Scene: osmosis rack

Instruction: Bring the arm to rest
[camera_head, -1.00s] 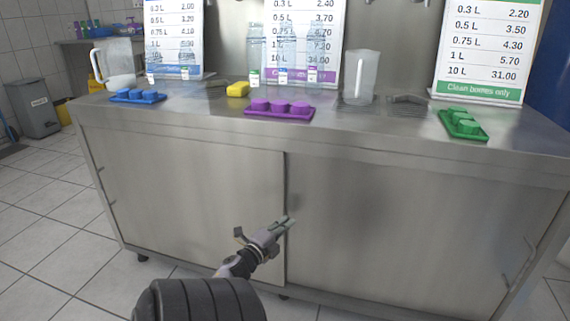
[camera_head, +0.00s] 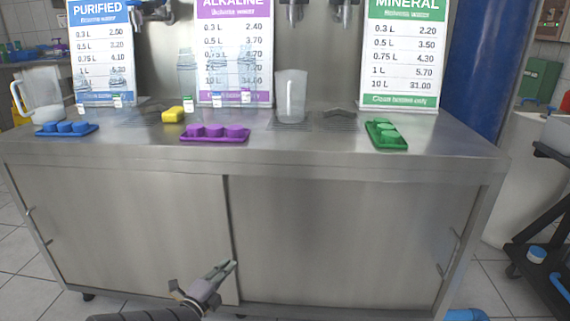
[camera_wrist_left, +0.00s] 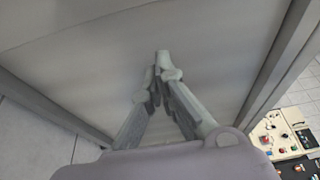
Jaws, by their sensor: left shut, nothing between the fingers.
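My left gripper (camera_head: 229,268) is low in the head view, in front of the steel cabinet (camera_head: 330,235). Its fingers point up and to the right, near the seam between the two cabinet doors. It is shut and holds nothing. In the left wrist view the fingertips (camera_wrist_left: 160,75) come together in front of a plain grey panel (camera_wrist_left: 215,40). I cannot tell whether they touch it. My right gripper is not in view.
A black cart (camera_head: 545,215) stands at the right. Tiled floor shows at the left.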

